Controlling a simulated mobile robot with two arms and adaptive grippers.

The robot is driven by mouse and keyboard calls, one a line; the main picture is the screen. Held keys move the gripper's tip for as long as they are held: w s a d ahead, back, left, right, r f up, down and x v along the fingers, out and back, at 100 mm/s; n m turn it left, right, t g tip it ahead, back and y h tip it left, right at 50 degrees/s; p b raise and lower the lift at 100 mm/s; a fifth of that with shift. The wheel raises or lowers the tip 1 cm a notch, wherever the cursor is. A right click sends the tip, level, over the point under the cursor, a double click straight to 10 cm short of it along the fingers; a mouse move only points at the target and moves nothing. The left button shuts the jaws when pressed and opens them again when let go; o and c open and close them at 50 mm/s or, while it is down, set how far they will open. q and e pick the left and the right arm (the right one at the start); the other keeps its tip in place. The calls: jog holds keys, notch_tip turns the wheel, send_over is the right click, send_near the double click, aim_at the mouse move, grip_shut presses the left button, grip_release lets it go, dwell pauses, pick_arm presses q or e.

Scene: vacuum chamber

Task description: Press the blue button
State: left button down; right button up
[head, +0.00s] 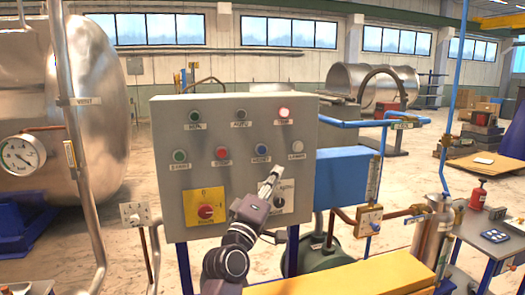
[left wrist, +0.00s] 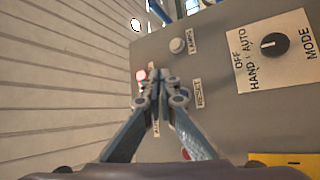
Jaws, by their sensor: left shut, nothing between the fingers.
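The blue button (head: 261,150) is on the grey control panel (head: 240,118), in the lower row between the red button (head: 221,152) and the white button (head: 297,147). My left gripper (head: 275,170) is shut and empty in front of the panel, its tips just below and right of the blue button in the head view. I cannot tell whether the tips touch the panel. My right gripper is not in view.
A green button (head: 179,155) and a yellow plate with a red rotary switch (head: 205,211) are also on the panel. A mode knob (left wrist: 275,45) sits beside the white button. A red lamp (head: 284,113) glows above. A blue box (head: 342,185) stands right of the panel.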

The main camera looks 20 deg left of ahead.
aim_at(262, 150)
pick_arm(q)
jog(key=shift+a+r+n+t, duration=0.15)
jog(key=shift+r+n, duration=0.1)
jog(key=shift+r, duration=0.35)
jog(key=shift+a+r+n+t, duration=0.15)
jog(key=shift+r+n, duration=0.1)
jog(key=shift+r, duration=0.35)
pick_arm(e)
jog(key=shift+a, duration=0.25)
pick_arm(q)
jog(key=shift+w+a+b, duration=0.8)
jog(key=shift+w+b, duration=0.1)
jog(key=shift+w, duration=0.35)
jog(key=shift+w+a+b, duration=0.8)
jog(key=shift+w+b, duration=0.05)
jog(key=shift+w, duration=0.35)
jog(key=shift+w+a+b, duration=0.8)
jog(key=shift+w+b, duration=0.1)
jog(key=shift+w, duration=0.35)
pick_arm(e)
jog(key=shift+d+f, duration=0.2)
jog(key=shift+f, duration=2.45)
pick_arm(q)
jog(key=shift+w+a, duration=0.1)
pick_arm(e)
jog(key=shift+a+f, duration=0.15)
